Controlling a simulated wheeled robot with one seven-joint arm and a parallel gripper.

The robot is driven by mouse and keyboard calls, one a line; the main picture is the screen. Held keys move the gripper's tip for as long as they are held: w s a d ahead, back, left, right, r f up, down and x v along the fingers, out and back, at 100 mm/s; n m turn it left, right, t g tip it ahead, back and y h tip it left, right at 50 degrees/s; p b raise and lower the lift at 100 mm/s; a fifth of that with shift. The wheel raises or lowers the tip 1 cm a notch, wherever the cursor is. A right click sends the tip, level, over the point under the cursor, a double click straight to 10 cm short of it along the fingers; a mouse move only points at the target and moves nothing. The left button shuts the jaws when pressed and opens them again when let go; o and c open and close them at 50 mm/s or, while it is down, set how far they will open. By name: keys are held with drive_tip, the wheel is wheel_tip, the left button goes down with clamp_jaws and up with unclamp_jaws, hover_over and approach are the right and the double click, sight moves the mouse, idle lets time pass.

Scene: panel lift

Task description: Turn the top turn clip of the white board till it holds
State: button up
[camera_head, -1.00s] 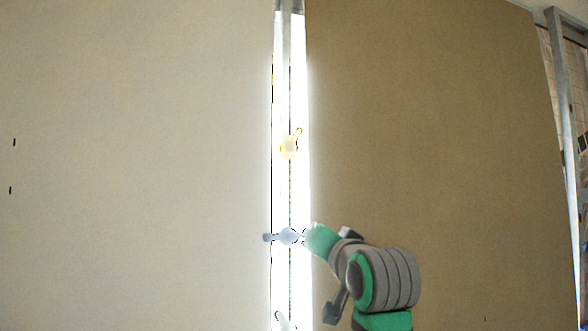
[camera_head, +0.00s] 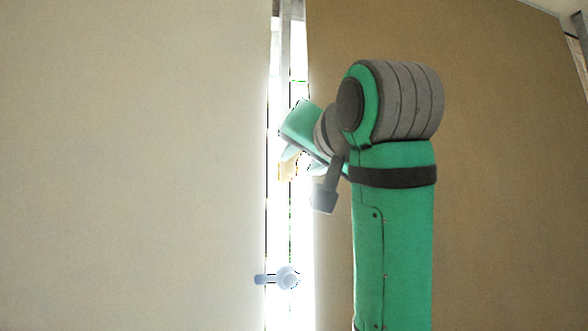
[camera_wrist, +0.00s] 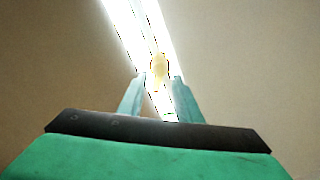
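The white board (camera_head: 130,170) fills the left of the head view, its right edge along a bright vertical gap. The top turn clip (camera_head: 289,168), pale yellow, sits in this gap, partly hidden by my gripper (camera_head: 303,161). In the wrist view the top clip (camera_wrist: 159,67) lies ahead, just beyond and between the two fingertips. My gripper (camera_wrist: 158,80) is open, its fingers apart on either side of the clip's line. I cannot tell whether they touch it. A lower blue-grey clip (camera_head: 287,278) has its arm pointing left over the white board's edge.
A brown board (camera_head: 490,180) stands right of the gap, behind my arm. A grey metal upright (camera_head: 291,40) shows at the top of the gap. Glare washes out much of the gap.

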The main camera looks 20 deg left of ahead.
sight(291, 167)
drive_tip(key=x, duration=0.7)
drive_tip(key=shift+w+a, duration=0.15)
drive_tip(key=shift+w, duration=0.05)
drive_tip(key=c, duration=0.8)
